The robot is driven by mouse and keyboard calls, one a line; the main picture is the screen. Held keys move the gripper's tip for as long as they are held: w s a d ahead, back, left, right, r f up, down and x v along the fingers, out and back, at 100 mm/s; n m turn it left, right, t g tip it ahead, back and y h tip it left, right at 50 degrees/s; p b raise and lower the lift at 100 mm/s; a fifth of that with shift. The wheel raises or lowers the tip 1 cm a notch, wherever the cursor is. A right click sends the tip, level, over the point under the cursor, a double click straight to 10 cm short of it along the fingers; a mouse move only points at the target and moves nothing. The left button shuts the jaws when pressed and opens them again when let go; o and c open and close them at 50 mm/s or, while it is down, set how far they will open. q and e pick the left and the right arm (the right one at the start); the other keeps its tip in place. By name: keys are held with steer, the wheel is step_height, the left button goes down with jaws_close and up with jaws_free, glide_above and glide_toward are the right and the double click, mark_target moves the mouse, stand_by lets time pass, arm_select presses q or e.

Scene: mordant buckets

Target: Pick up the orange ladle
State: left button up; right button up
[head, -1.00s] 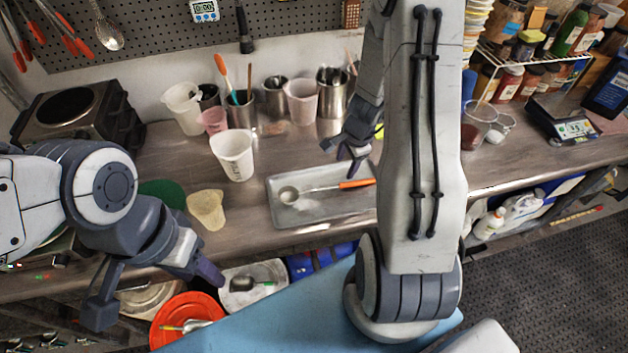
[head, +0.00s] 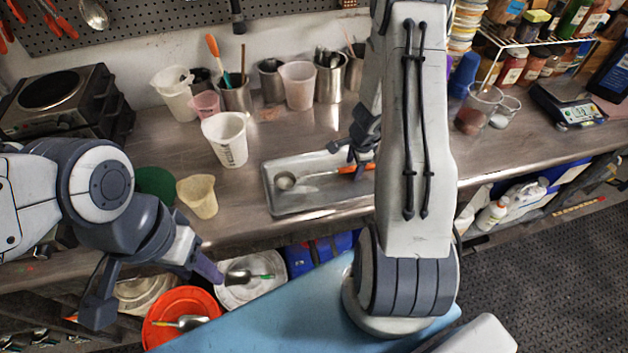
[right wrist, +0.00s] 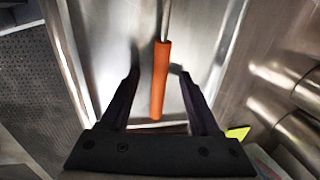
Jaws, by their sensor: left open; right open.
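The orange ladle lies in a grey metal tray (head: 292,205) on the steel counter. Its round bowl (head: 285,182) is at the tray's left. Its orange handle (head: 352,169) points right and is partly hidden behind my right arm and gripper. My right gripper (head: 352,150) is open at the handle. In the right wrist view the orange handle (right wrist: 160,80) lies between the two spread fingers, with a gap on each side; I cannot tell the height gap. My left gripper (head: 155,290) is open and empty, in front of the counter above the buckets.
A white beaker (head: 226,140) and a cream cup (head: 198,196) stand left of the tray. Several cups and metal containers stand behind it. Below the counter's front edge are an orange bucket (head: 160,304) and a white bucket (head: 238,294) with scoops.

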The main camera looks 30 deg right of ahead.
steer(key=shift+f, duration=0.1)
steer(key=shift+c, duration=0.2)
steer(key=shift+f, duration=0.1)
jaws_close()
steer(key=shift+r+p, duration=0.45)
steer(key=shift+r, duration=0.05)
step_height(320, 180, up, 4)
steer(key=p, duration=0.3)
steer(key=shift+p, duration=0.3)
steer(key=s+b, duration=0.2)
steer(key=shift+s+a+r+b, duration=0.15)
steer(key=shift+a+b, duration=0.15)
steer(key=s+a+r, duration=0.2)
steer(key=s+r, duration=0.4)
steer(key=s, duration=0.3)
steer(key=shift+a+b, duration=0.3)
steer(key=shift+b, duration=0.15)
